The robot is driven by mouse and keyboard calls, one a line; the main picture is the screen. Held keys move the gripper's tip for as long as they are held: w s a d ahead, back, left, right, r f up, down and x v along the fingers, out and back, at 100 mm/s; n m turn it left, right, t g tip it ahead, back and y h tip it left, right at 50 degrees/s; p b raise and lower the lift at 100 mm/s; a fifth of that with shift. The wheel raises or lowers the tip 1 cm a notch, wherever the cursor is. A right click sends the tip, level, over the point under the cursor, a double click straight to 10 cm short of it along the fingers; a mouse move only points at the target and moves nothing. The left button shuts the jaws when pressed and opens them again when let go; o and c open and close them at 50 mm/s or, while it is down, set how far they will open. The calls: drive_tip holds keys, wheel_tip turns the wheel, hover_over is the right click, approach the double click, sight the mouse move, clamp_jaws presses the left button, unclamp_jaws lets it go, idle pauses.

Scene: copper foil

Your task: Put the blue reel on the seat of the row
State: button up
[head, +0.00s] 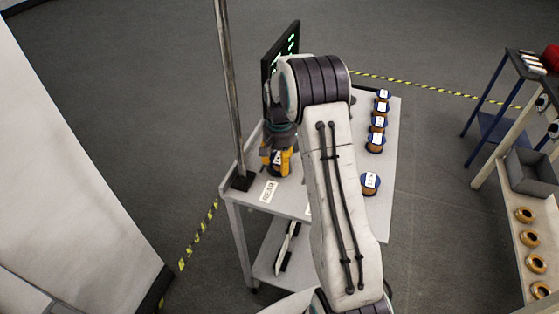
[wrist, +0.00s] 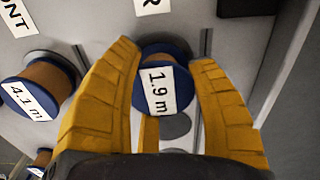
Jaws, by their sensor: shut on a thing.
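My gripper (head: 277,163) is over the left part of the grey table (head: 384,215). Its yellow fingers are shut on a blue reel (wrist: 152,72) with copper-brown winding and a "1.9 m" label. Another blue reel (head: 370,183), labelled "4.1 m" in the wrist view (wrist: 36,88), stands apart at the right. Behind it several blue reels (head: 375,142) stand in a row. My arm hides the table's middle.
A dark screen (head: 282,50) and a metal post (head: 232,100) stand at the table's left side. A "REAR" card (head: 269,191) lies at the near left edge. A side bench (head: 521,207) with a grey bin and copper rings is at the far right.

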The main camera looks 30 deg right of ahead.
drive_tip(key=shift+f, duration=0.15)
drive_tip(key=o, duration=1.1)
drive_tip(key=shift+o, duration=0.2)
